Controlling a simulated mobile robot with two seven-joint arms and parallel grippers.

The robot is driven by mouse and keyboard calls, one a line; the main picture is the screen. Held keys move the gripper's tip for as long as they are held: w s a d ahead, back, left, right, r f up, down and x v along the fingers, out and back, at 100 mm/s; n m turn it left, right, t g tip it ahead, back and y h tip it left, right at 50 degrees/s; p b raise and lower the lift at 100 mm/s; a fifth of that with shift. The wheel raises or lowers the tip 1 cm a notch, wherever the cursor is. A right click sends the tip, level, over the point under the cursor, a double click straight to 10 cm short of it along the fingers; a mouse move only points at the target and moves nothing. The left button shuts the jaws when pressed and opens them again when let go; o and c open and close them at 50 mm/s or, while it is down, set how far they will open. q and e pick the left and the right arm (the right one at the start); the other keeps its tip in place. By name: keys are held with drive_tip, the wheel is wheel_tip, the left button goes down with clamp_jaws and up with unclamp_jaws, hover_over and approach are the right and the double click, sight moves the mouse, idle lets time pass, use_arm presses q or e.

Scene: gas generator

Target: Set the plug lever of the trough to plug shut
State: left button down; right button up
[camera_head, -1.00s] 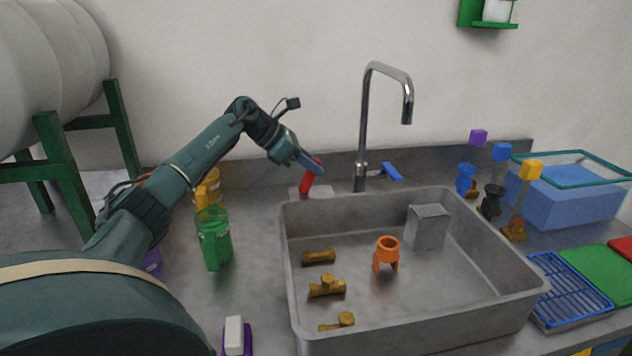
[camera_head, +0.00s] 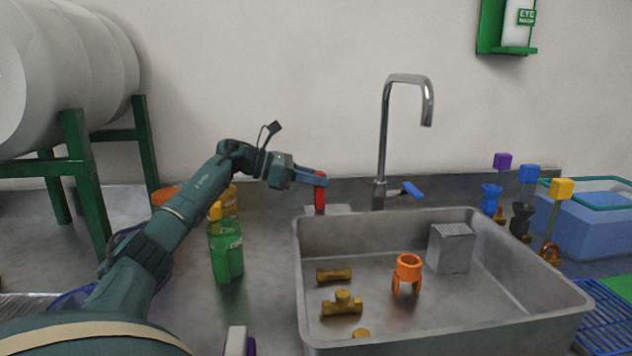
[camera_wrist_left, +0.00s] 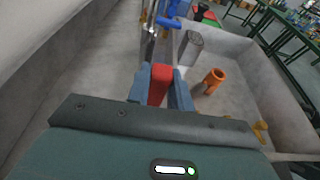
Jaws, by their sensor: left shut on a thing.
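The plug lever (camera_head: 320,197) is a red handle standing about upright on a small grey block at the back left corner of the trough (camera_head: 298,262). My left gripper (camera_head: 317,179) is shut on the upper part of the lever. In the left wrist view the red lever (camera_wrist_left: 159,84) sits between the two blue-grey fingers of the gripper (camera_wrist_left: 160,88). The lever's base is hidden there. My right gripper is not in view.
The tap (camera_head: 384,140) with its blue handle (camera_head: 412,190) stands right of the lever. The trough holds brass fittings (camera_head: 342,302), an orange stand (camera_head: 407,270) and a grey block (camera_head: 452,248). A green cup (camera_head: 226,255) stands left, below my arm.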

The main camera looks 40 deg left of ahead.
use_arm(q)
drive_tip(key=c, duration=1.2)
unclamp_jaws()
drive_tip(key=shift+c, duration=0.2)
wheel_tip(320, 180, up, 10)
drive_tip(key=p, duration=0.2)
drive_tip(key=shift+f+p, duration=0.2)
drive_tip(key=shift+p, duration=0.15)
drive_tip(key=shift+r, duration=0.25)
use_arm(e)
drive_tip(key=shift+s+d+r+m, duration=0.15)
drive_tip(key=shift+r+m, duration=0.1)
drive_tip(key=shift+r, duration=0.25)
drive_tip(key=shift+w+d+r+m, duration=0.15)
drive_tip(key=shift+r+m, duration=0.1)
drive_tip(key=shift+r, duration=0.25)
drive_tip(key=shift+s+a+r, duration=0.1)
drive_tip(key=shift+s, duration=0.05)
